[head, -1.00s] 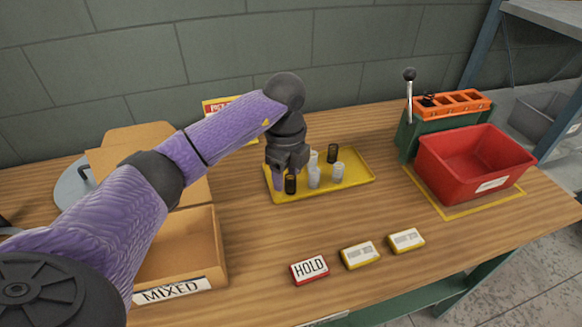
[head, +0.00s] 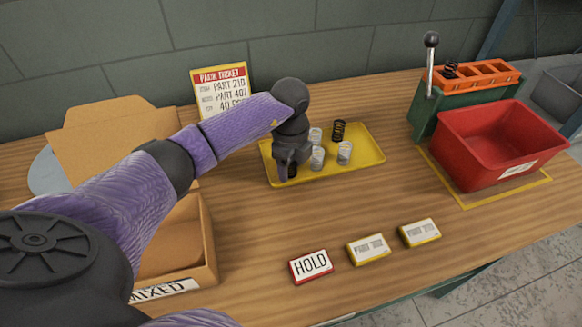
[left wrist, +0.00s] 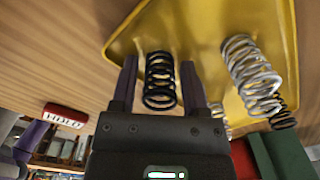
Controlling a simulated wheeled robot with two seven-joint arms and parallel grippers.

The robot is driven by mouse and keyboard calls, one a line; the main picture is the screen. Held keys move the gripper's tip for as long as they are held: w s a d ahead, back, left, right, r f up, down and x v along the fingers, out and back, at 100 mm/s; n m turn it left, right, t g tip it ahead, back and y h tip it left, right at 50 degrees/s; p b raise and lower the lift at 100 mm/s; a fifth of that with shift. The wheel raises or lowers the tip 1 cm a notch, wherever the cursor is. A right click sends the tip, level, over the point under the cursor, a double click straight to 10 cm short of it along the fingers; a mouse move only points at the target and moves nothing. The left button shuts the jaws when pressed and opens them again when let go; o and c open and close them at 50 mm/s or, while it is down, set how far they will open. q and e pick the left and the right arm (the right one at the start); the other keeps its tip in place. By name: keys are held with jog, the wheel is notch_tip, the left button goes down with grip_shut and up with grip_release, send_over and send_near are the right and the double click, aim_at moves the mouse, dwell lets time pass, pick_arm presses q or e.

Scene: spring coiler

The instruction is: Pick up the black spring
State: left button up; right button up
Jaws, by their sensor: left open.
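My left gripper (head: 284,172) is over the left end of the yellow tray (head: 350,168). In the left wrist view its open fingers (left wrist: 158,80) stand on either side of a black spring (left wrist: 160,78), with small gaps visible. In the head view only a bit of this black spring (head: 293,171) shows beside the gripper. A second black spring (head: 338,131) stands at the back of the tray. Several silver springs stand on the tray, one at the right (head: 344,153) and one near the middle (head: 317,157). My right gripper is not in view.
A red bin (head: 480,150) stands at the right, before a green fixture with an orange rack (head: 475,74) and a lever (head: 430,60). A cardboard box (head: 190,240) is at the left. A HOLD label (head: 310,266) and two other labels lie in front. The wood around the tray is clear.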

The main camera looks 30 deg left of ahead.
pick_arm(q)
jog(key=shift+r, duration=0.15)
grip_shut()
jog(key=shift+r, duration=0.1)
